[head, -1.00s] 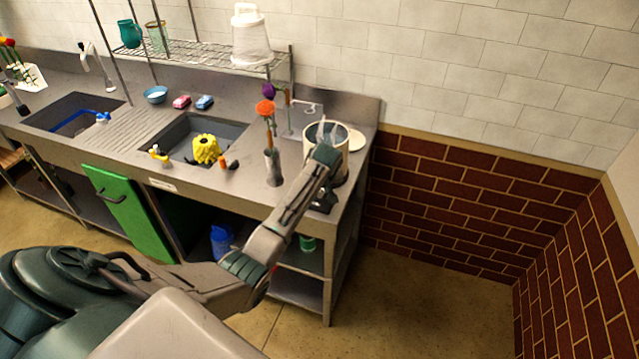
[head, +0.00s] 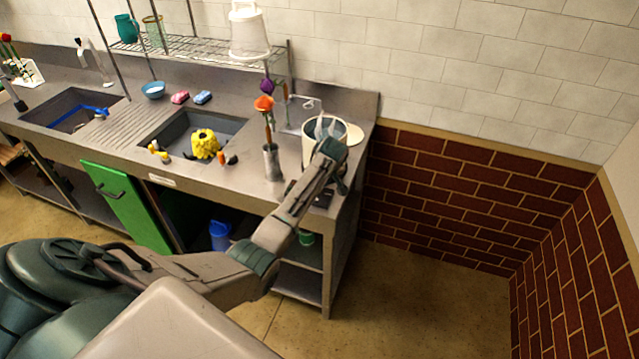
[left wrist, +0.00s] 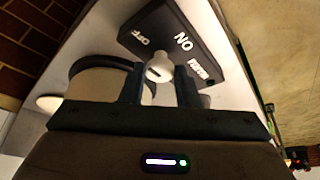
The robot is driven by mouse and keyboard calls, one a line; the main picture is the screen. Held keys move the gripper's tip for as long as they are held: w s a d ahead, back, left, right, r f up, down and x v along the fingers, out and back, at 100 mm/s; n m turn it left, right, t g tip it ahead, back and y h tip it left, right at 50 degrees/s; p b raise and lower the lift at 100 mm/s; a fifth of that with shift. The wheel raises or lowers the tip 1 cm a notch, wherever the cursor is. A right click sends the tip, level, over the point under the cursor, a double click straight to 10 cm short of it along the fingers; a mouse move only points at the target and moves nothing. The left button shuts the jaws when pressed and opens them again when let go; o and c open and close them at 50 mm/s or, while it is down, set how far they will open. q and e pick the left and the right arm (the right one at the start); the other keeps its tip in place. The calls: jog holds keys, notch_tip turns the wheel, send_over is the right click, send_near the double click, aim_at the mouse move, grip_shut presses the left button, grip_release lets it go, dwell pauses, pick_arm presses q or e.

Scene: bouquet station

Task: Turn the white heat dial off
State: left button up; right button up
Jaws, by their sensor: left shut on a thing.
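The white heat dial (left wrist: 158,68) stands on a dark control panel (left wrist: 185,38) in the left wrist view. The panel carries white markings OFF, ON and WARM. My left gripper (left wrist: 160,82) has a finger on each side of the dial and is shut on it. I cannot tell for sure which marking the dial points to. In the head view my left gripper (head: 330,165) is at the right end of the counter, beside the white pot; my arm hides the dial there. My right gripper is not in view.
The white pot (head: 308,150) stands close behind my left gripper. A metal vase (head: 271,163) with an orange flower is to the left. A sink (head: 165,132) holds a yellow object (head: 205,144). The counter's right edge is close; the floor beyond is clear.

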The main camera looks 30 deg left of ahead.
pick_arm(q)
jog(key=o, duration=1)
jog(key=b+v, duration=0.3)
jog(key=v, duration=0.8)
jog(key=shift+b, duration=0.3)
jog(key=shift+f, duration=0.1)
